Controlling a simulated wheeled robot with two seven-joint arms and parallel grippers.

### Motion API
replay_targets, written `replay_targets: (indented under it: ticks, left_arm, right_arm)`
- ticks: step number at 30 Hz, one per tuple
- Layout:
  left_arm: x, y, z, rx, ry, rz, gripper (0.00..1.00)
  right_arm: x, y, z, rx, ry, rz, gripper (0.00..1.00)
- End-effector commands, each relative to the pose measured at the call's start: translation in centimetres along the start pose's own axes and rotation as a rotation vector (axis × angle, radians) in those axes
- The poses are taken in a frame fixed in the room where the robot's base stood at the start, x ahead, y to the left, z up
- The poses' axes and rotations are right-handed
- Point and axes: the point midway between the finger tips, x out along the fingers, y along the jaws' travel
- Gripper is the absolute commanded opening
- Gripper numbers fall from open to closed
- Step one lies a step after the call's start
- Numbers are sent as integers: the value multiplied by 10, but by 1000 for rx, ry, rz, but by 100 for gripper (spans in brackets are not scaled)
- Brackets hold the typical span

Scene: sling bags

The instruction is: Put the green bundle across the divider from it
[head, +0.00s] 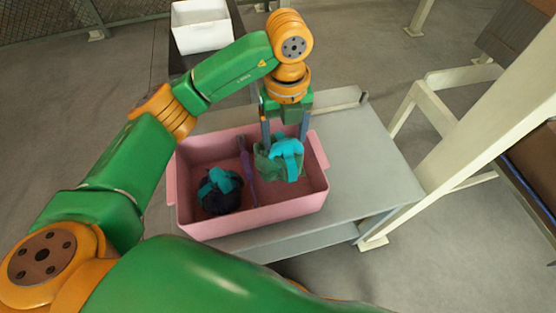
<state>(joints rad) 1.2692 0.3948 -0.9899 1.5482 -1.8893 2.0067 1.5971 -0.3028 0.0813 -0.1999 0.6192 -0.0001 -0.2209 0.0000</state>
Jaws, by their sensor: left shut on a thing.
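The green bundle (265,164) with a bright teal strap is in the head view, over the right compartment of the pink bin (247,222). My left gripper (285,142) points down from above and is shut on this bundle. I cannot tell whether the bundle touches the bin floor. The purple divider (247,172) runs front to back through the bin, left of the bundle. A dark navy bundle (222,202) with a teal strap lies in the left compartment. My right gripper is not in view.
The pink bin stands on a grey table (365,165) with clear surface to its right. A white bin (202,36) stands behind at the upper left. A cream metal frame (470,130) rises to the right of the table.

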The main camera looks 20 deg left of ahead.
Motion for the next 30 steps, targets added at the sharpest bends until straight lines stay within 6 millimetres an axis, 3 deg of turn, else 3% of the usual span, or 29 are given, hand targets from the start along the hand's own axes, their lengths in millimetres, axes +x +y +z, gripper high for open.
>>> replay_targets:
  ticks: [3, 16, 25, 26, 28, 30]
  left_arm:
    - [30, 1, -1, -1, 3, 3, 0]
    - [94, 1, 0, -1, 2, 3, 0]
    - [100, 0, 0, 1, -2, 0, 0]
    - [99, 0, 0, 1, -2, 0, 82]
    - [99, 0, 0, 1, -1, 0, 100]
    - [99, 0, 0, 0, -1, 0, 100]
  right_arm:
    - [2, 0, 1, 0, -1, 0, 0]
    - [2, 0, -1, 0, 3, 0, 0]
    - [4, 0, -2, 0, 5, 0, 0]
    - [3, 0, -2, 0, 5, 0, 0]
    - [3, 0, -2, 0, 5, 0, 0]
    - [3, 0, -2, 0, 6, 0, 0]
